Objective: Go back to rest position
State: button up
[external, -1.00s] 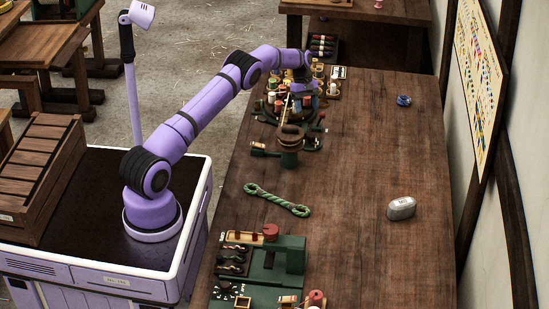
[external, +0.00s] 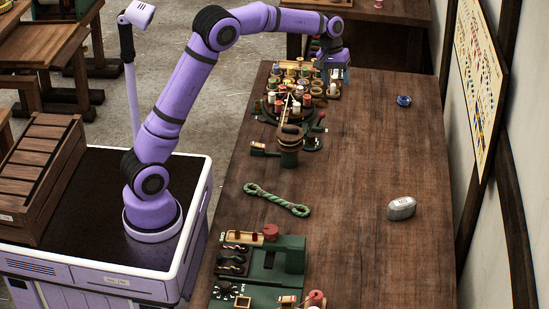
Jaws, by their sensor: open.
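My gripper (external: 338,78) is at the end of my purple arm (external: 180,95). It points down above the far end of the long wooden workbench (external: 365,175), just right of a cluster of thread spools (external: 298,88). It is open, and I see nothing held in it. The fingertips are small and dark at this distance.
A green winding device (external: 289,145) stands near the spools. A green rope piece (external: 277,200), a grey case (external: 401,208) and a blue item (external: 403,100) lie on the bench. A green tool station (external: 265,270) fills the near end. The bench's right side is mostly clear.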

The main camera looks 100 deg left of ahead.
jog(key=s+d+r+m, duration=0.2)
jog(key=s+d+r, duration=0.2)
jog(key=d, duration=0.5)
jog(key=s+d+r+m+t+y, duration=0.1)
jog(key=s+d+r+m, duration=0.2)
jog(key=d, duration=0.5)
jog(key=s+d+r+m, duration=0.2)
jog(key=s+d+r, duration=0.2)
jog(key=d, duration=0.5)
jog(key=s+d+f+m+t, duration=0.1)
jog(key=s+d+f+m, duration=0.1)
jog(key=s+d+m, duration=0.2)
jog(key=s+d+f+m+t, duration=0.1)
jog(key=s+d+f+m, duration=0.2)
jog(key=s+d, duration=0.8)
jog(key=s+m, duration=0.1)
jog(key=s, duration=0.4)
jog(key=shift+s+m+y, duration=0.3)
jog(key=shift+s+y, duration=0.05)
jog(key=shift+y, duration=0.05)
jog(key=shift+f, duration=0.1)
